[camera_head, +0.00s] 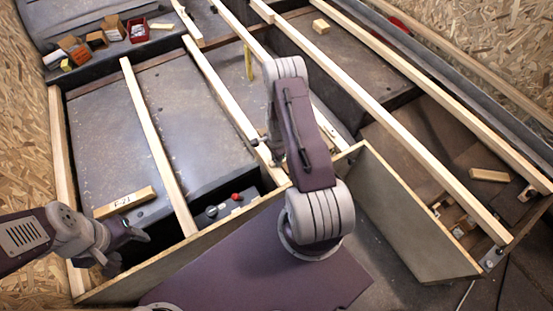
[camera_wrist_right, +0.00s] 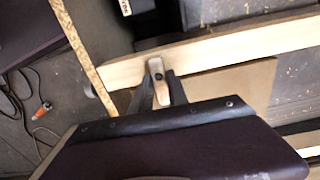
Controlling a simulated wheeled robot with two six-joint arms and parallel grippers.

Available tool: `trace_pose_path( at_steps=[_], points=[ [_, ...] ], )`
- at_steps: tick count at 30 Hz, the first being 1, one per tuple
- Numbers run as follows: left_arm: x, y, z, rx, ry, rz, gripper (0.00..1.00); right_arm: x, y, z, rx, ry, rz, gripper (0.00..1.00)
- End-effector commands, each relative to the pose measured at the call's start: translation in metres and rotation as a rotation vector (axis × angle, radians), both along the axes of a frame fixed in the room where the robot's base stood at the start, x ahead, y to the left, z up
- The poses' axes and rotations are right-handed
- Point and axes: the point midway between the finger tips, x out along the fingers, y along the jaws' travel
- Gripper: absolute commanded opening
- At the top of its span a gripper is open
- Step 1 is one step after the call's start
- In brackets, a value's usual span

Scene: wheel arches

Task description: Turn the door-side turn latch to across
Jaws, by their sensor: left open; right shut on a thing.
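In the right wrist view, the turn latch (camera_wrist_right: 158,75) is a small pale wooden piece with a dark screw near its upper end. It overlaps the lower edge of a wooden rail (camera_wrist_right: 220,48) and lies at a steep angle to that rail. My right gripper (camera_wrist_right: 160,98) is shut on the latch's lower part, one dark finger on each side. In the head view, my right arm hides most of that gripper and latch. My left gripper (camera_head: 125,250) is open and empty at lower left, beside the front panel (camera_head: 190,252).
Long wooden rails (camera_head: 160,145) run across the grey floor. A labelled block (camera_head: 125,203) lies at left, near a dark box with a red knob (camera_head: 236,196). An upright panel (camera_head: 405,215) stands right of my arm. Small boxes (camera_head: 112,28) sit at the far left.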

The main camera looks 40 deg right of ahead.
Motion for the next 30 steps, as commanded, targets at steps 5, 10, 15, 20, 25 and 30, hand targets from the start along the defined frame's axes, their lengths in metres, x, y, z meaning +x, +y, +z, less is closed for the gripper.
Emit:
trace_pose_path(
  at_steps=[5, 10, 15, 20, 25, 30],
  points=[
    [0.000, 0.000, 0.000, 0.000, 0.000, 0.000, 0.61, 0.000, 0.000, 0.000, 0.000, 0.000, -0.004, 0.00],
    [0.000, 0.000, 0.000, 0.000, 0.000, 0.000, 0.61, 0.000, 0.000, 0.000, 0.000, 0.000, -0.004, 0.42],
    [0.000, 0.000, 0.000, 0.000, 0.000, 0.000, 0.61, 0.000, 0.000, 0.000, 0.000, 0.000, -0.002, 0.42],
    [0.000, 0.000, 0.002, 0.000, 0.000, 0.000, 0.61, 0.000, 0.000, 0.004, 0.000, -0.001, -0.001, 0.42],
    [0.000, 0.000, 0.016, 0.000, 0.000, 0.000, 0.61, 0.001, -0.001, 0.040, -0.001, -0.004, -0.002, 0.42],
    [0.000, 0.000, 0.025, 0.000, 0.000, 0.000, 0.61, 0.001, 0.000, 0.075, -0.001, -0.003, -0.002, 0.42]
  ],
)
